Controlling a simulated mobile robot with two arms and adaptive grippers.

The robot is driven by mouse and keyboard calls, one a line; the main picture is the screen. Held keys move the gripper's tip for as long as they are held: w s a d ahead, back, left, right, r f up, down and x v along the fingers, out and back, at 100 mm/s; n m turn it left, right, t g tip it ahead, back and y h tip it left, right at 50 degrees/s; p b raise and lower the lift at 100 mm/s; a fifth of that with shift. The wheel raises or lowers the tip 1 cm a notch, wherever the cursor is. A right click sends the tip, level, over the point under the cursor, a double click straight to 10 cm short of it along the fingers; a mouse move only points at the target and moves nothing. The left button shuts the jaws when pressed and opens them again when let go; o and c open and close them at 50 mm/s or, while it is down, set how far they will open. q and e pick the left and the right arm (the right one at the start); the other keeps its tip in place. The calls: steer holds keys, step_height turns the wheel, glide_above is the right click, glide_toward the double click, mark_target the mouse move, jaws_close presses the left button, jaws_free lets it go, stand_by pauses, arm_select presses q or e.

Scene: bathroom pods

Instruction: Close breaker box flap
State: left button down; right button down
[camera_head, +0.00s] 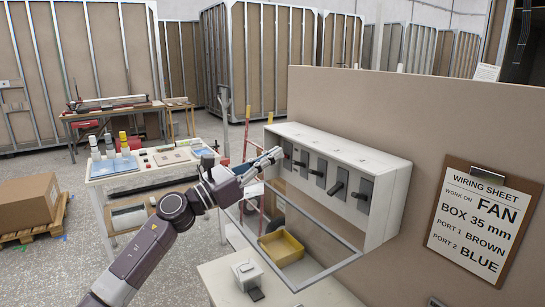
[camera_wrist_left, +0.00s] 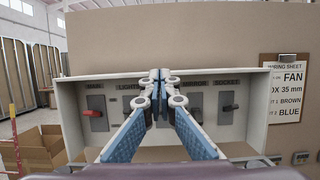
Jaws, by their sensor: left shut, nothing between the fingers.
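The white breaker box (camera_head: 395,205) is fixed to the brown wall panel, with a row of several dark switches inside; it also shows in the left wrist view (camera_wrist_left: 72,120). Its flap (camera_head: 335,268), a clear pane in a grey frame, hangs open, tilted down and outward from the box's lower edge. My left gripper (camera_head: 278,152) is shut and empty in front of the left end of the box, above the flap. In the left wrist view its blue fingers (camera_wrist_left: 160,80) meet in front of the switches and hide the middle ones. My right gripper is not in view.
A wiring sheet clipboard (camera_head: 484,222) hangs right of the box. A yellow bin (camera_head: 281,248) shows below, through the flap. A white table (camera_head: 225,280) with a small device stands under the box. A workbench with bottles (camera_head: 125,180) stands left.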

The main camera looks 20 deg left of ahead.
arm_select(q)
steer(key=s+a+f+b, duration=0.1)
steer(key=s+f+b, duration=0.1)
steer(key=f+b, duration=0.1)
steer(key=s+a+f+b, duration=0.2)
steer(key=f+b, duration=0.1)
steer(key=s+a+f+b, duration=0.2)
steer(key=f+b, duration=0.1)
steer(key=shift+b, duration=0.4)
steer(key=shift+s+a+f+b, duration=0.25)
steer(key=shift+s+b, duration=0.05)
steer(key=shift+s, duration=0.3)
steer(key=shift+a, duration=0.1)
